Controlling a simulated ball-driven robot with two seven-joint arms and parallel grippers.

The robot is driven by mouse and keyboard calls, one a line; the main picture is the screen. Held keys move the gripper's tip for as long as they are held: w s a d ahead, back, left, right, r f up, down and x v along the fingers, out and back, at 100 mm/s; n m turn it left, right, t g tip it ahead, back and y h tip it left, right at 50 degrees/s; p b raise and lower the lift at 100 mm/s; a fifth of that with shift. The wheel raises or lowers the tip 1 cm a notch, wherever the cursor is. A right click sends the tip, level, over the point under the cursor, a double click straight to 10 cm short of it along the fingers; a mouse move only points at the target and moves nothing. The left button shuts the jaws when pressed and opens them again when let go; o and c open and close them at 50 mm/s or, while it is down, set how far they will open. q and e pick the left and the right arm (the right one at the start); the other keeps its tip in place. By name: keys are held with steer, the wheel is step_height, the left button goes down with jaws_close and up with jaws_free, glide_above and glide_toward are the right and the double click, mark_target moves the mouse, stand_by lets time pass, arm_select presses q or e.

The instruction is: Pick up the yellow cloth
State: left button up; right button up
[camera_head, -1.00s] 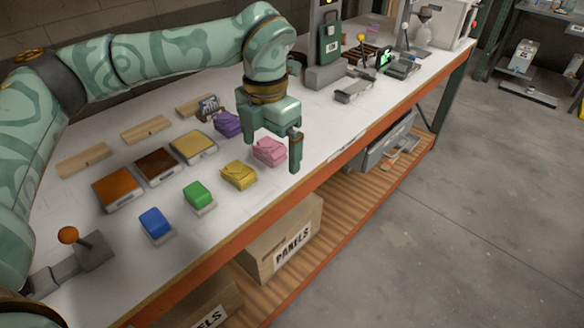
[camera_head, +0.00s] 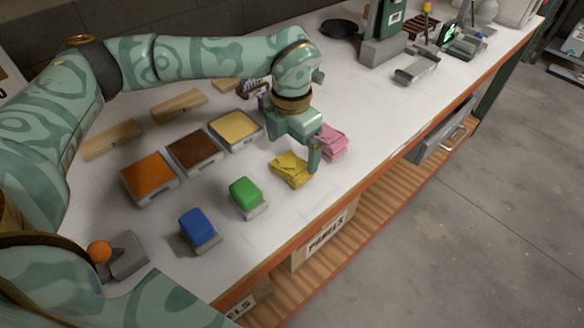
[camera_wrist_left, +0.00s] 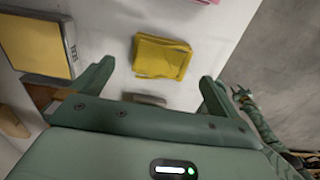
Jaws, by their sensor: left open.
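The yellow cloth (camera_head: 290,169) is a folded stack on the white worktop, between the green block and the pink cloth. In the left wrist view the yellow cloth (camera_wrist_left: 161,57) lies ahead of the fingertips, between their lines. My left gripper (camera_head: 296,150) is above the table close beside the yellow cloth, with one finger near its right edge. In the left wrist view my left gripper (camera_wrist_left: 155,80) is open with its two fingers spread and nothing between them.
A pink cloth (camera_head: 331,142) lies just right of the yellow one. A green block (camera_head: 245,193) and a blue block (camera_head: 197,227) stand to the left. Orange, brown and yellow trays (camera_head: 236,128) sit behind. The table's front edge (camera_head: 340,200) is close.

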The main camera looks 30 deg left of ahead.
mark_target(292, 164)
arm_select(q)
step_height(292, 164, down, 4)
steer(key=shift+d+f+b, duration=0.1)
steer(key=shift+f+b, duration=0.15)
steer(key=shift+b, duration=0.4)
steer(key=shift+f, duration=0.15)
steer(key=shift+s, duration=0.1)
steer(key=shift+c, duration=0.3)
steer(key=c, duration=0.9)
steer(key=shift+c, duration=0.3)
arm_select(e)
steer(key=shift+s+a+f, duration=0.45)
steer(key=shift+s+f, duration=0.1)
steer(key=shift+f, duration=0.15)
steer(key=shift+d, duration=0.1)
arm_select(q)
steer(key=shift+r, duration=0.2)
